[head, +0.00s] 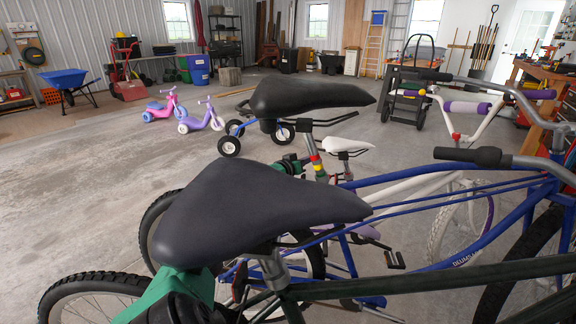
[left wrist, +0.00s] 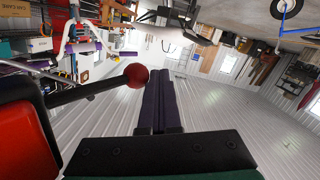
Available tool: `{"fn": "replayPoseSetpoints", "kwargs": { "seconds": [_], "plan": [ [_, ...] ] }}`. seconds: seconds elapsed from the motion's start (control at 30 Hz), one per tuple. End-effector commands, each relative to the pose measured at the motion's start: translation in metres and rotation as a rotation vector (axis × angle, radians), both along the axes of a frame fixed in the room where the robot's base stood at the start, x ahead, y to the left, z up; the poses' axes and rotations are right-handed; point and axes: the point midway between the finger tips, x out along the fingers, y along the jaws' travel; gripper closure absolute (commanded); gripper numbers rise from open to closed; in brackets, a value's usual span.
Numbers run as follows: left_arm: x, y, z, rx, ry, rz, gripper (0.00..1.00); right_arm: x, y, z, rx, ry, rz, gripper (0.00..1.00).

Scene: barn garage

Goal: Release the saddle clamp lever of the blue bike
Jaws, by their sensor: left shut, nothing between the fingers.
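The blue bike (head: 512,217) stands behind a nearer dark green bike. Its black saddle (head: 308,95) sits on a seat post with red, yellow and green bands (head: 317,163). My left gripper (head: 301,160) comes in behind the near saddle and points at this post; its fingertips are hard to make out there. In the left wrist view its dark fingers (left wrist: 158,103) are shut and empty. A black lever with a red ball knob (left wrist: 136,75) reaches in from the left; the knob is right beside the fingers, contact unclear. A red part (left wrist: 22,140) fills the left edge. My right gripper is out of view.
The near bike's large dark saddle (head: 250,208) hides part of my left arm. A white bike (head: 425,190) stands behind the blue one. Handlebars (head: 490,157) crowd the right. Open concrete floor (head: 75,195) lies left, with two ride-on toys (head: 203,118) farther back.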

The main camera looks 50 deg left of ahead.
Motion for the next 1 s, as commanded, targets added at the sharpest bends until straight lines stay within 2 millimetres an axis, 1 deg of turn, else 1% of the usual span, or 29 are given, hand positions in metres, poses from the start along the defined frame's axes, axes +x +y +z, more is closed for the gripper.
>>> {"fn": "replayPoseSetpoints", "kwargs": {
  "seconds": [0.37, 0.47, 0.53, 0.67, 0.77, 1.0],
  "plan": [
    [0.0, 0.0, 0.0, 0.0, 0.0, 0.0, 1.0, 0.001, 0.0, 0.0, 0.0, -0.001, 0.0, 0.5],
    [-0.003, -0.002, 0.0, -0.001, 0.001, -0.002, 1.0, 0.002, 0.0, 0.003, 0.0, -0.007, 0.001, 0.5],
    [-0.009, -0.004, 0.0, -0.003, 0.003, -0.003, 1.0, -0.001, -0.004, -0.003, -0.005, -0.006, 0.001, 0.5],
    [-0.027, -0.007, 0.004, -0.001, 0.005, -0.002, 1.0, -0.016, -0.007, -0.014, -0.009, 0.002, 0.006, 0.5],
    [-0.045, -0.012, 0.005, -0.003, 0.004, -0.004, 1.0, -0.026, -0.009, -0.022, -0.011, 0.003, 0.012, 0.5],
    [-0.094, -0.022, 0.011, -0.002, 0.005, -0.001, 1.0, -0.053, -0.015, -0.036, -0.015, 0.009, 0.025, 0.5]
  ]
}}
